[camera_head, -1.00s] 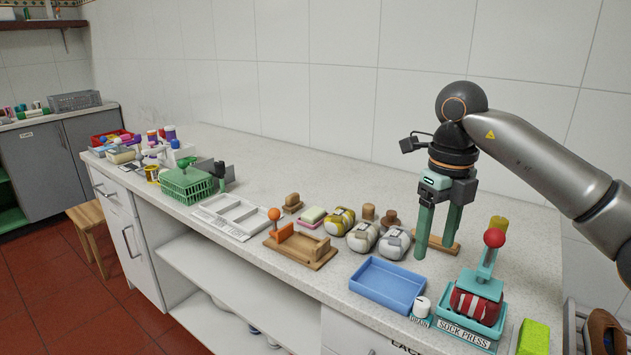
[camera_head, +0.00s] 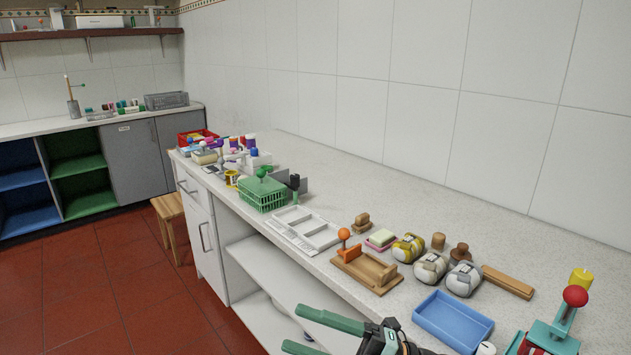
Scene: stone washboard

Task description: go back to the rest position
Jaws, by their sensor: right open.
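My right gripper (camera_head: 293,329) is at the bottom edge of the head view, in front of the white counter (camera_head: 320,170). Its two green fingers point left and stand apart, with nothing between them. Only the fingers and the dark gripper body show; the rest of the arm is out of the picture. My left gripper is not in view.
On the counter's right part are a blue tray (camera_head: 453,321), a wooden block with an orange knob (camera_head: 366,271), several wrapped bundles and a red-knobbed press (camera_head: 555,335). A green basket (camera_head: 262,194) stands farther left. A wooden stool (camera_head: 171,221) stands on the red floor.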

